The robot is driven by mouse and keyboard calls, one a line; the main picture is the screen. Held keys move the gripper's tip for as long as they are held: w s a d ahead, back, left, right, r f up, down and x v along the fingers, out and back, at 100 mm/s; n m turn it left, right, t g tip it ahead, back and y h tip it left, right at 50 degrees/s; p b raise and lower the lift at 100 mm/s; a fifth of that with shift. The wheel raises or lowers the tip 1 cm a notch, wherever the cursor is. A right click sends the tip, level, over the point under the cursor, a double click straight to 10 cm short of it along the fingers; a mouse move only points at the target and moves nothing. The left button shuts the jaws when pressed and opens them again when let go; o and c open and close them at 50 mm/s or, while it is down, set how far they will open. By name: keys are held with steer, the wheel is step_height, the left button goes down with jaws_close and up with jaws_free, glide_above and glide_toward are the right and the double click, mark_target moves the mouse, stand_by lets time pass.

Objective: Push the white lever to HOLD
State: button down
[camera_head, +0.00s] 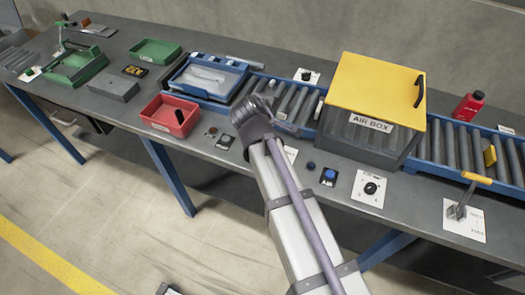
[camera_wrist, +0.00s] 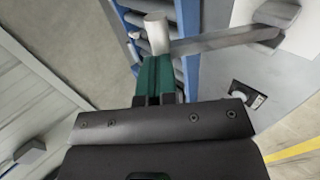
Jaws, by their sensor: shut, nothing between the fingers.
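The white lever has a white cylindrical knob (camera_wrist: 156,34) on a grey bar, which runs right to a grey bracket on a white plate in the wrist view. My gripper (camera_wrist: 155,62) has its green fingers shut and empty, with the tips right at the knob's near side. I cannot tell whether they touch. In the head view my gripper (camera_head: 292,126) is low over the conveyor's near edge, left of the air box. My arm hides most of the lever's plate (camera_head: 291,154) there, and its HOLD marking is not readable.
The air box (camera_head: 372,132) with a yellow lid stands on the roller conveyor to the right. A yellow-handled lever (camera_head: 478,179) is farther right. A blue button (camera_head: 330,174) and a black knob (camera_head: 370,188) sit in front. A red bin (camera_head: 170,115) is to the left.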

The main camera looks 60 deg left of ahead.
steer(key=shift+w+a, duration=0.1)
steer(key=shift+a, duration=0.05)
stand_by(0.4)
steer(key=shift+r, duration=0.2)
steer(key=p+v, duration=1)
steer(key=v, duration=0.3)
steer(key=shift+r, duration=0.5)
